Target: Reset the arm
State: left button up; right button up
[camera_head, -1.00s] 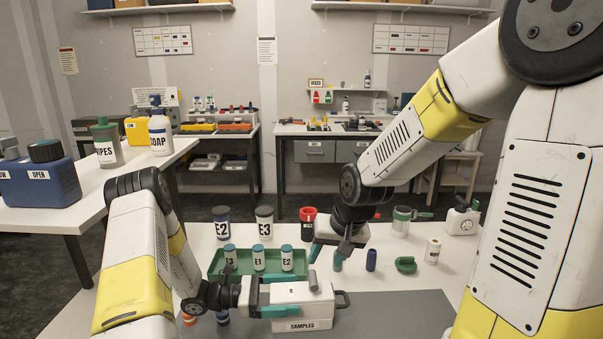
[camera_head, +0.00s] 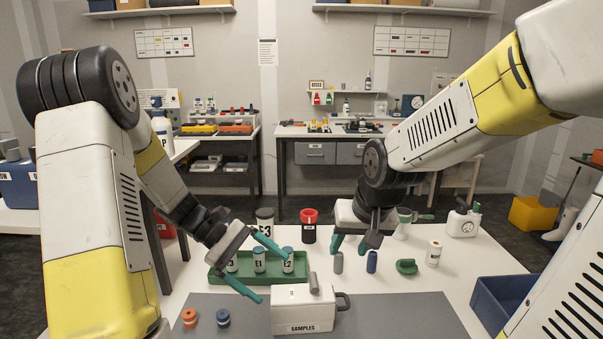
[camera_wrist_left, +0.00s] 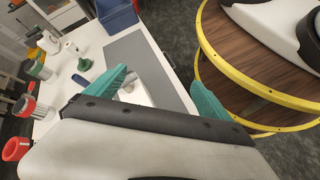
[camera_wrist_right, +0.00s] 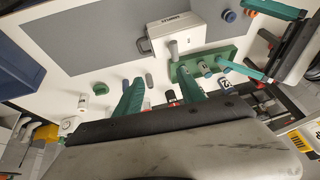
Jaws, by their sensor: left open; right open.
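My left gripper (camera_head: 256,268) is open and empty, above the bench between the green rack and the white SAMPLES box (camera_head: 305,312). Its teal fingers also show in the left wrist view (camera_wrist_left: 160,92). My right gripper (camera_head: 362,242) is open and empty above the bench, behind the grey and blue small cylinders; its fingers show in the right wrist view (camera_wrist_right: 160,92). The SAMPLES box stands closed on the grey mat (camera_head: 400,315). The green rack (camera_head: 216,266) holds several labelled vials, partly hidden by my left gripper.
A blue bin (camera_head: 502,300) is at the right edge.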

pick_arm(q)
jog(key=s+a+r+m+t+y, duration=0.3)
jog(key=s+r+m+t+y, duration=0.1)
jog(key=r, duration=0.4)
jog(key=s+a+r+m+t+y, duration=0.3)
jog(key=s+r+m+t+y, duration=0.1)
jog(key=s+r+m+t, duration=0.1)
jog(key=s+r+m, duration=0.1)
jog(key=s+r, duration=0.1)
jog(key=s, duration=0.1)
jog(key=shift+r+y, duration=0.3)
jog(key=shift+r, duration=0.05)
pick_arm(e)
jog(key=s+d+r+t, duration=0.1)
jog(key=s+d+r, duration=0.3)
jog(key=s+r, duration=0.3)
jog(key=s, duration=0.3)
jog(key=shift+s+r+y, duration=0.25)
jog(key=shift+s+y, duration=0.05)
jog(key=shift+s, duration=0.1)
